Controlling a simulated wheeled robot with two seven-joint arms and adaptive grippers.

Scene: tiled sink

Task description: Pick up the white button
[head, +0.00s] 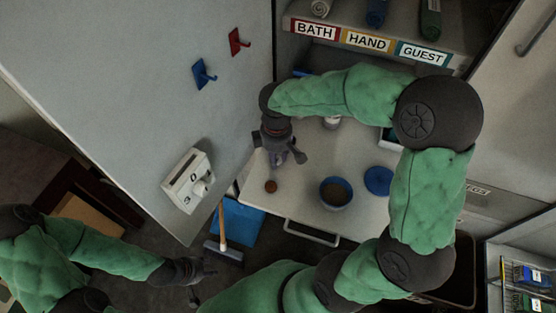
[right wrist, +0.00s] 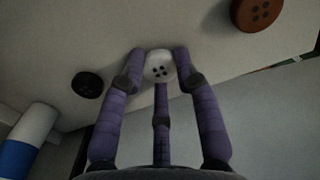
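The white button (right wrist: 159,67) is round with several holes, and in the right wrist view it sits at the tips of my right gripper's (right wrist: 159,63) three purple fingers. Two fingertips flank it and the third is at its near edge. I cannot tell whether they press on it or whether it is clear of the pale surface. In the head view my right gripper (head: 283,157) points down over the white counter (head: 300,202) and hides the button. My left gripper (head: 203,285) is low over the floor, fingers spread and empty.
A brown button (right wrist: 258,15) and a black button (right wrist: 87,85) lie near the white one. A blue bowl (head: 336,192) and a blue lid (head: 379,180) are to the right on the counter. A tall grey panel (head: 150,110) with hooks stands left. A broom (head: 223,248) is below.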

